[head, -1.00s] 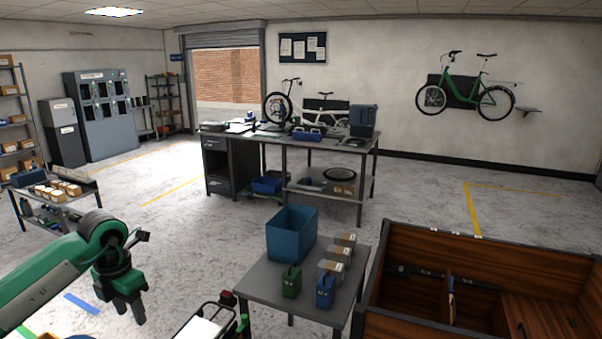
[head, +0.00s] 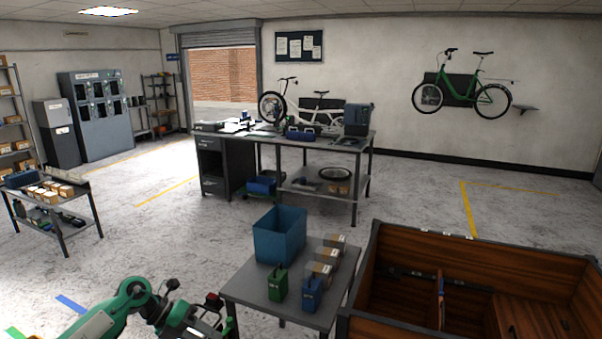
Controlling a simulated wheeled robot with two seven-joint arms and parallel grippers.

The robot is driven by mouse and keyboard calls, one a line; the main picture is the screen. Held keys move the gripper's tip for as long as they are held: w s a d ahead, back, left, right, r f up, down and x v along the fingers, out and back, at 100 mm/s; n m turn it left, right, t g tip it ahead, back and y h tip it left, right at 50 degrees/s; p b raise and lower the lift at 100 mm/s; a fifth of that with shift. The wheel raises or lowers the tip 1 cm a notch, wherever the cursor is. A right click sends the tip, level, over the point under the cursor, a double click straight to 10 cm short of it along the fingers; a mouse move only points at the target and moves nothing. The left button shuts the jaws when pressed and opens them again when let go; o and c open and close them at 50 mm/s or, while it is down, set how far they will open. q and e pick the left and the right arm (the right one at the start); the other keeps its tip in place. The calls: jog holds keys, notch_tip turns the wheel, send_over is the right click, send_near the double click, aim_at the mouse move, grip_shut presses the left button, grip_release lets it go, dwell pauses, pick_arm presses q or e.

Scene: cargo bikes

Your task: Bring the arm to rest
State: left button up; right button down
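My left arm (head: 130,292) is green and black and comes in low at the bottom left. Its wrist and gripper (head: 182,324) sit at the bottom edge, left of the small grey table (head: 240,291). The fingertips are not clearly visible, so I cannot tell whether the gripper is open or shut. No held object shows. My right arm and gripper are out of view.
The small table bears a blue bin (head: 280,236), a green container (head: 277,284), a blue container (head: 311,293) and several boxes. A wooden cargo box (head: 420,243) stands at right. A red-and-black part (head: 212,301) is close beside my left wrist.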

pick_arm(q)
notch_tip(320, 180, down, 17)
jog(key=w+d+n+t+h, duration=0.2)
jog(key=n+t+h, duration=0.1)
jog(key=n+t, duration=0.8)
jog(key=s+a+f+n+y, duration=0.2)
jog(key=s+f+n+y, duration=0.1)
jog(key=f+n, duration=0.3)
jog(key=s+a+f+n+t+y, duration=0.15)
jog(key=s+f+n, duration=0.25)
jog(key=f, duration=0.5)
jog(key=s+a+f+n+g+y, duration=0.1)
jog(key=s+a+f+n+y, duration=0.3)
jog(key=f, duration=0.3)
jog(key=s+f+n+g+y, duration=0.2)
jog(key=s+f+n, duration=0.1)
jog(key=s+f, duration=0.55)
jog(key=s+f+n+g+y, duration=0.1)
jog(key=s+f+n+g, duration=0.3)
jog(key=s, duration=0.8)
jog(key=s+f+n+g+y, duration=0.1)
jog(key=s+f+n+y, duration=0.1)
jog(key=s+f, duration=0.7)
jog(key=s+d+n+g, duration=0.1)
jog(key=s+g, duration=0.2)
jog(key=s, duration=1.2)
jog(key=shift+s+d+f+n, duration=0.25)
jog(key=shift+s+f+n, duration=0.05)
jog(key=shift+s+f, duration=0.15)
